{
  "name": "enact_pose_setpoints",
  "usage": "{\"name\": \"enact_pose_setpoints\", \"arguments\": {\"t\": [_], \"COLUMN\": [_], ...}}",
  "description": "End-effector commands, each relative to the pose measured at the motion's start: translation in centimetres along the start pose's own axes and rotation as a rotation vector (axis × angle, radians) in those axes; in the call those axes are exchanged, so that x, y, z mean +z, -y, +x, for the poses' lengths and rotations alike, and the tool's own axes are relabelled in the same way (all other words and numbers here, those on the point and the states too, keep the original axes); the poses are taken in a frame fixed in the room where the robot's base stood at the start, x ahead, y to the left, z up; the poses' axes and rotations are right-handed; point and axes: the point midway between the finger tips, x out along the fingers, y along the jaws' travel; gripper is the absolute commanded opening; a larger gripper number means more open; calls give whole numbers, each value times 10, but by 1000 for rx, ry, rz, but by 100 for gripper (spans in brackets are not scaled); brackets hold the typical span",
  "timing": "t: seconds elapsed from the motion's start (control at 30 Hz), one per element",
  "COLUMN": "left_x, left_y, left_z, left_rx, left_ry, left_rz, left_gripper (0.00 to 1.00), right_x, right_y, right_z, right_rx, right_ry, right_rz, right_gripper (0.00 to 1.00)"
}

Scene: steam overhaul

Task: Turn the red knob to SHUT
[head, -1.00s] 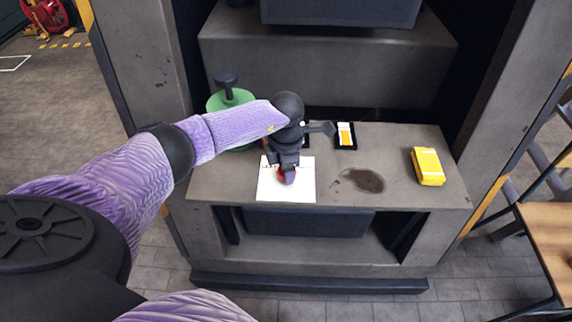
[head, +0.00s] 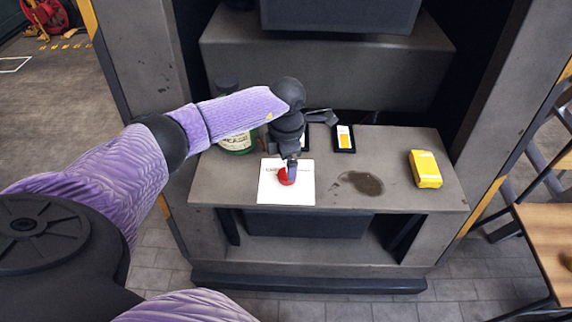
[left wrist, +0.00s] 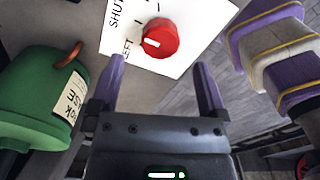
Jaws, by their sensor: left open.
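The red knob (head: 286,178) sits on a white plate (head: 270,192) on the grey bench. In the left wrist view, the knob (left wrist: 160,39) shows a white pointer mark on its left side, towards a label ending in "EFT". The word SHUT (left wrist: 117,12) is printed at the plate's upper left. My left gripper (head: 289,170) is over the knob in the head view and partly covers it. In the left wrist view, its purple fingers (left wrist: 158,72) are apart and empty, with the knob beyond the tips, apparently not between them. My right gripper is not in view.
A green canister (head: 238,145) stands left of the plate, partly behind my left arm. A dark-framed card (head: 344,138) lies behind. A dark stain (head: 362,183) and a yellow box (head: 425,169) are to the right. The bench between plate and box is clear.

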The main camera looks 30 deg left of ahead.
Motion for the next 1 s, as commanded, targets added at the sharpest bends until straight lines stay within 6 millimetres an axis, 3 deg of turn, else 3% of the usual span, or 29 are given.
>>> {"name": "enact_pose_setpoints", "arguments": {"t": [0.03, 0.1, 0.23, 0.77, 0.87, 0.93, 1.0], "left_x": [0, 0, 0, 3, 31, 68, 108], "left_y": [-1, -1, 0, 3, 36, 86, 147], "left_z": [-19, -34, -53, -56, -46, -43, -61], "left_rx": [5, 3, 2, -9, -106, -267, -508], "left_ry": [3, 2, 1, 13, 160, 381, 672], "left_rz": [1, 1, 0, 4, 34, 36, -36], "left_gripper": [96, 96, 96, 96, 96, 96, 96], "right_x": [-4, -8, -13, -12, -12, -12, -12], "right_y": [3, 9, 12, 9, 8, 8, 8], "right_z": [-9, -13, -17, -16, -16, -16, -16], "right_rx": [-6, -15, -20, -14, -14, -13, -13], "right_ry": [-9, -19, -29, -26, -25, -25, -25], "right_rz": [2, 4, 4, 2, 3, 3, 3], "right_gripper": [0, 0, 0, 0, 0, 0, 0]}}
